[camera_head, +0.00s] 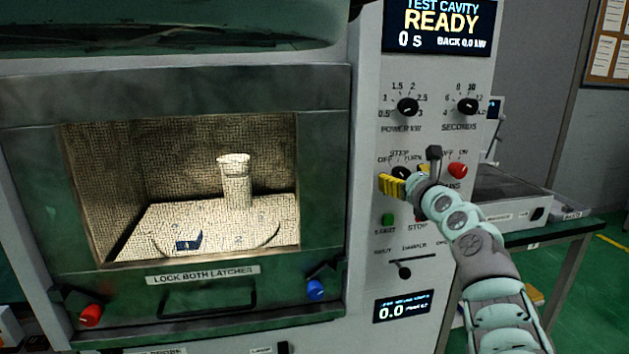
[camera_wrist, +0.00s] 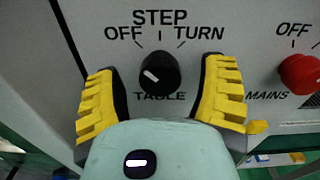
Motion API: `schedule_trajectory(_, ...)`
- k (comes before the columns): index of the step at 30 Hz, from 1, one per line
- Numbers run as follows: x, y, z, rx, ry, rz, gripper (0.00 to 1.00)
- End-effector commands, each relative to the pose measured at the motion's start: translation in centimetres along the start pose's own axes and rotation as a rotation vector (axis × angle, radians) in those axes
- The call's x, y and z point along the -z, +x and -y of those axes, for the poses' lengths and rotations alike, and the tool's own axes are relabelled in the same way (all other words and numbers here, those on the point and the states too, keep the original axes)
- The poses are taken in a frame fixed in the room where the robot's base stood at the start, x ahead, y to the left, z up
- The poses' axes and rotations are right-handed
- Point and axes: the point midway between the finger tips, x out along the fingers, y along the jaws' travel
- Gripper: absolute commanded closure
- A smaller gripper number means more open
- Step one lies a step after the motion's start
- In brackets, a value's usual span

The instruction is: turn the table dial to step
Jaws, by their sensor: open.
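The table dial (camera_wrist: 158,73) is a black round knob under the labels OFF, STEP and TURN in the wrist view. Its white mark points up and to the left, toward the OFF side, not at STEP. My gripper (camera_wrist: 161,88) is open, with one yellow ribbed finger on each side of the dial. A gap shows between the knob and each finger. In the head view the dial (camera_head: 400,173) is partly hidden behind my gripper (camera_head: 404,182).
The red mains knob (camera_wrist: 301,74) is right of my right finger; it also shows in the head view (camera_head: 457,170). The power dial (camera_head: 407,106) and seconds dial (camera_head: 467,105) are above. The green start button (camera_head: 388,220) and damper lever (camera_head: 403,268) are below.

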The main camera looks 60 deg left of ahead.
Motion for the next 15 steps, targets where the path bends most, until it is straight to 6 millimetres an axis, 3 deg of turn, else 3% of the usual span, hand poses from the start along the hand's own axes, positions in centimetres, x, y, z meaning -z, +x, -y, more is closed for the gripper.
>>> schedule_trajectory(13,-0.07,0.42,0.08,0.001,-0.001,0.001,0.28)
schedule_trajectory(15,-0.08,0.42,0.09,0.001,-0.001,0.001,0.35)
